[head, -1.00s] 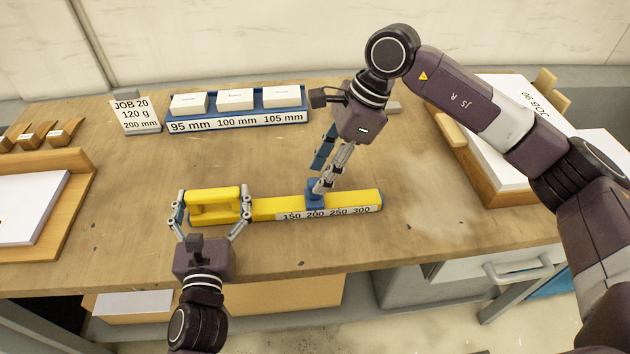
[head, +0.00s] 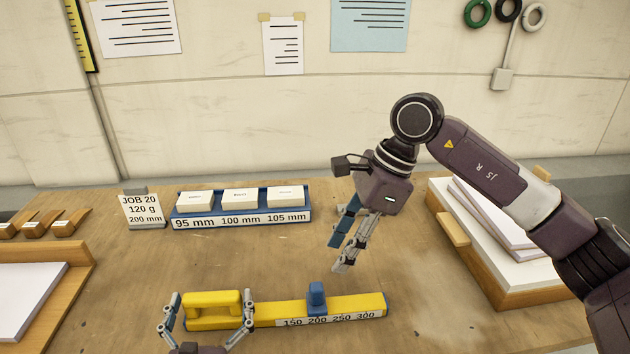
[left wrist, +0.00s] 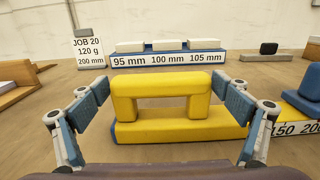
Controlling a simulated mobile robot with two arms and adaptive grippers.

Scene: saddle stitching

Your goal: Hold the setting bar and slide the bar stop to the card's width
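The yellow setting bar (head: 270,314) lies on the bench with a scale marked 150 to 300. Its raised handle also shows in the left wrist view (left wrist: 160,84). My left gripper (head: 213,308) has its fingers against the two ends of this handle; its fingers also show in the left wrist view (left wrist: 160,95). The blue bar stop (head: 316,297) sits on the bar at about the 200 mark. My right gripper (head: 338,256) is empty, its fingers apart, above and behind the stop, clear of it. The job card (head: 142,210) reads JOB 20, 120 g, 200 mm.
A blue tray (head: 242,220) labelled 95, 100 and 105 mm holds white blocks at the back. A wooden tray of paper (head: 500,292) stands at the right, another (head: 75,268) at the left. Bare bench lies between the bar and the blue tray.

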